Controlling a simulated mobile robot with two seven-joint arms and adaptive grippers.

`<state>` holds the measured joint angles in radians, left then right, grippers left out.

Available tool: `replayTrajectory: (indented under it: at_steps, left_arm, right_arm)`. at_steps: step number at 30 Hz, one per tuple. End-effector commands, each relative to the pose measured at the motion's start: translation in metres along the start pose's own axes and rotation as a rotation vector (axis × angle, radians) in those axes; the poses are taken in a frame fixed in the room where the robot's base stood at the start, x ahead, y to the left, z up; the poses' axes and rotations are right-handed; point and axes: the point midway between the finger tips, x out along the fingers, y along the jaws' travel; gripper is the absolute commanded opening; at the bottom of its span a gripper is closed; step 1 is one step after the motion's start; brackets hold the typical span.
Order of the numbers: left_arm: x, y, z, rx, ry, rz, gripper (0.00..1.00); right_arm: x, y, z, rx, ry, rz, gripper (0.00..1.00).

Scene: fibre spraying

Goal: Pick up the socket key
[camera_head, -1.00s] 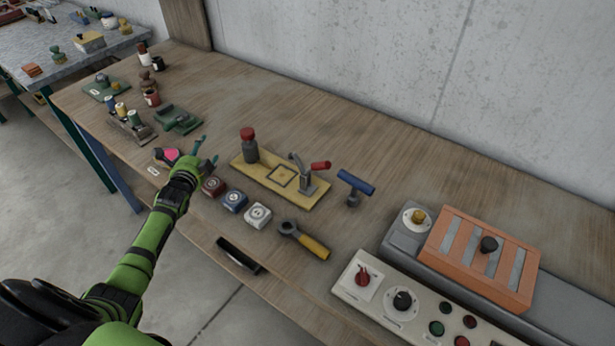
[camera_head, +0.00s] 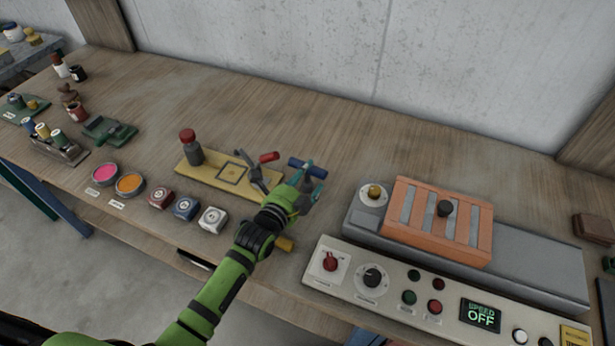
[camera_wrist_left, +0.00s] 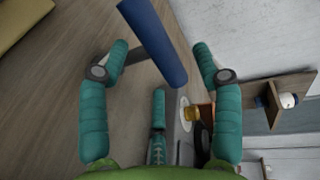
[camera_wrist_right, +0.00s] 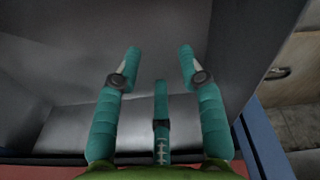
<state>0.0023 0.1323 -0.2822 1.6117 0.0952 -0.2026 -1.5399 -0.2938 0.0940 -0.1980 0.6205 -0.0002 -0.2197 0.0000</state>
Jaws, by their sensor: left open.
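The socket key (camera_head: 307,168) is a T-shaped tool with a blue bar handle, standing on the bench right of the yellow board. My left gripper (camera_head: 309,182) is open just in front of it and hides its lower part. In the left wrist view the blue handle (camera_wrist_left: 153,42) lies slantwise between the spread teal fingers, with a dark shaft running off to the left. No firm contact shows. My right gripper (camera_wrist_right: 159,60) is open and empty in its wrist view, facing grey and dark surfaces; it is not in the head view.
The yellow board (camera_head: 208,177) with a red-capped bottle and red-handled clamp is left of the key. A yellow-handled tool (camera_head: 284,243) is partly under my left arm. A control panel (camera_head: 390,282) and orange slatted box (camera_head: 470,225) stand right. The bench behind is clear.

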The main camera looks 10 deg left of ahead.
Motion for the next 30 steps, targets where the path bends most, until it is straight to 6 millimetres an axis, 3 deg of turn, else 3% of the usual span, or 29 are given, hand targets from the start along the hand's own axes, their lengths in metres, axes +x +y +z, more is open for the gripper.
replayTrajectory:
  at_steps: [1, 6, 15, 16, 20, 21, 30]
  left_arm:
    - [0.01, 0.005, 0.0, -0.001, 0.0, -0.004, 0.65]
    - [0.028, 0.003, 0.0, -0.001, 0.0, -0.002, 0.65]
    - [0.031, 0.0, 0.001, 0.0, 0.0, 0.0, 0.65]
    - [0.031, 0.0, 0.001, 0.0, 0.0, 0.0, 0.57]
    - [0.031, 0.0, 0.001, 0.0, 0.0, 0.0, 0.05]
    - [0.031, 0.0, 0.001, 0.0, 0.0, 0.0, 0.0]
    - [0.031, -0.002, 0.001, 0.0, 0.0, -0.003, 0.0]
  right_arm:
    - [0.013, -0.003, 0.004, 0.001, -0.004, -0.004, 0.4]
    - [0.025, -0.017, 0.011, 0.007, -0.013, -0.02, 0.4]
    - [0.025, -0.018, 0.003, 0.007, -0.001, -0.022, 0.4]
    - [0.025, -0.018, 0.003, 0.007, -0.002, -0.022, 0.4]
    - [0.025, -0.017, 0.004, 0.006, -0.002, -0.021, 0.4]
    - [0.025, -0.017, 0.004, 0.006, -0.002, -0.02, 0.4]
    - [0.025, -0.011, 0.005, 0.002, -0.004, -0.012, 0.4]
